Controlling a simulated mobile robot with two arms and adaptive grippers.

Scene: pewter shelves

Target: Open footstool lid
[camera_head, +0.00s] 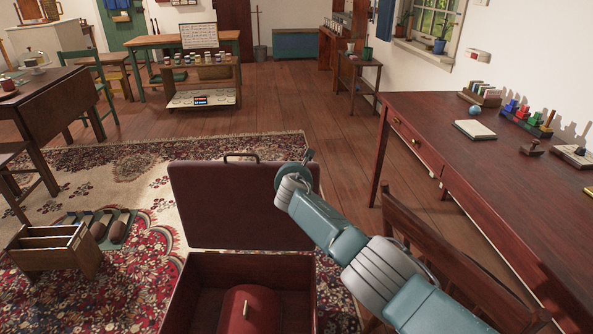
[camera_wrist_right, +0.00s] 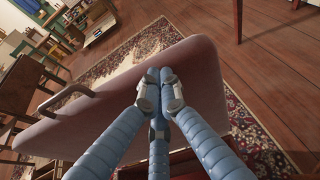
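The footstool lid (camera_head: 235,215) stands upright, open, at the back of the footstool box (camera_head: 190,292), with a handle (camera_head: 241,156) on its top edge. My left gripper is out of view.
A long desk (camera_head: 470,135) stands at right with a wooden chair (camera_head: 425,235) before it, close to my right arm. A wooden caddy (camera_head: 50,250) is on the patterned rug (camera_head: 130,180) at left. Open floor (camera_head: 310,110) lies beyond the lid.

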